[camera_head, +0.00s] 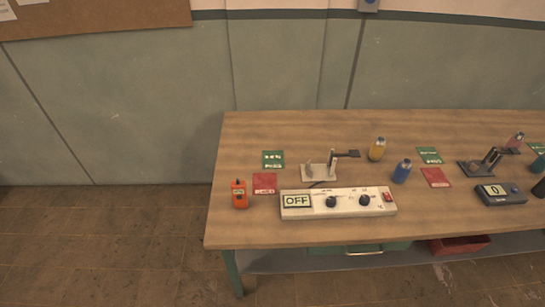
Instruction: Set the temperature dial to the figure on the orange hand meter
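The orange hand meter (239,194) stands near the table's front left corner. Its figure is too small to read. To its right is a long white control box (345,211) with a display (297,200) that reads OFF. The box carries two black dials, a left dial (331,201) and a right dial (365,200), and a red switch (388,197) at its right end. The dial labels are too small to read, so I cannot tell which is the temperature dial. Neither of my grippers is in view.
A red bin (460,245) is below. Floor at left is clear.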

